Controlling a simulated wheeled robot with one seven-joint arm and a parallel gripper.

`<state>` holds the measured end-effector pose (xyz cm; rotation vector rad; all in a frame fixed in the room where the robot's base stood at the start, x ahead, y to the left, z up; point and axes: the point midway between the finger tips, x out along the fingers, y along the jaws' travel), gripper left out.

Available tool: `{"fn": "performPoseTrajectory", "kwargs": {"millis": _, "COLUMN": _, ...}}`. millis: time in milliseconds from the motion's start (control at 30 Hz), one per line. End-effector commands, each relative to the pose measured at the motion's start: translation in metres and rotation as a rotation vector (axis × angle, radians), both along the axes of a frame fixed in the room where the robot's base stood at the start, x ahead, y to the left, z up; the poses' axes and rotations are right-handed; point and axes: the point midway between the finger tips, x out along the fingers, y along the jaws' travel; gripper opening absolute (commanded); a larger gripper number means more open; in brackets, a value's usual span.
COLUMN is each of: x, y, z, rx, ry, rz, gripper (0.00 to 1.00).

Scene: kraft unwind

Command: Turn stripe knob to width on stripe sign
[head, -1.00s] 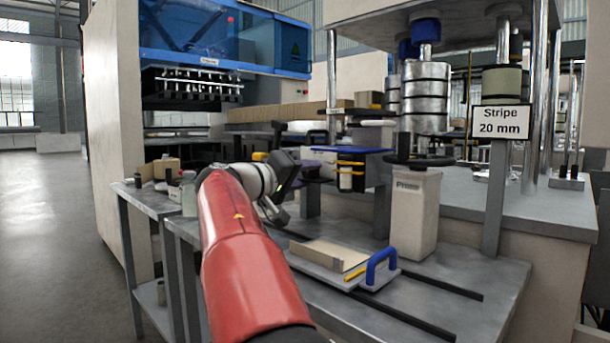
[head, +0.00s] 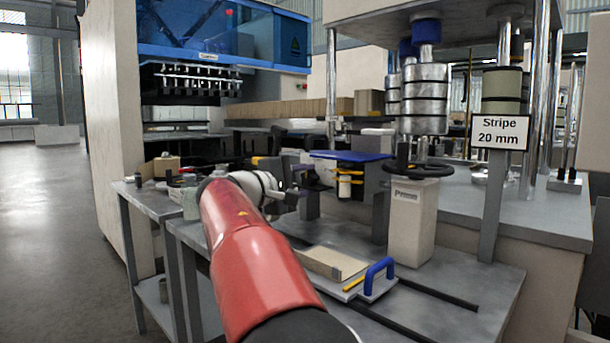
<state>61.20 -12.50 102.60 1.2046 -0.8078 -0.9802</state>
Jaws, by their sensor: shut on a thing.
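The stripe sign (head: 500,132) is a white plate on a grey post at the right and reads "Stripe 20 mm". My gripper (head: 312,182) is beyond my red arm, at the left side of the unit with the blue top plate (head: 350,156). It is shut on a small dark part there, which I take to be the stripe knob (head: 316,176). The fingertips and most of the knob are hidden or too small to make out. I cannot read any setting on the knob.
A pale box labelled "Prime" (head: 412,225) with a black handwheel (head: 418,170) stands right of the unit. In front lies a board with a blue handle (head: 378,275). A side table with small items (head: 150,203) is at the left. Open floor lies further left.

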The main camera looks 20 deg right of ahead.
Motion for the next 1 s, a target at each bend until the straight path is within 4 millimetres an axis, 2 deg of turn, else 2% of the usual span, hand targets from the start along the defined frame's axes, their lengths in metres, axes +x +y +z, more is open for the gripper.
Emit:
{"fn": "performPoseTrajectory", "kwargs": {"millis": 333, "x": 0.0001, "y": -0.0001, "z": 0.001, "rx": -0.051, "ry": 0.123, "rz": -0.001, "gripper": 0.13}}
{"fn": "performPoseTrajectory", "kwargs": {"millis": 867, "x": 0.0002, "y": 0.0001, "z": 0.0001, "rx": -0.058, "ry": 0.143, "rz": -0.001, "gripper": 0.13}}
{"fn": "performPoseTrajectory", "kwargs": {"millis": 900, "x": 0.0003, "y": 0.0001, "z": -0.0001, "rx": -0.058, "ry": 0.143, "rz": -0.001, "gripper": 0.4}}
{"fn": "performPoseTrajectory", "kwargs": {"millis": 1000, "x": 0.0002, "y": 0.0001, "z": 0.0002, "rx": -0.059, "ry": 0.142, "rz": -0.001, "gripper": 0.53}}
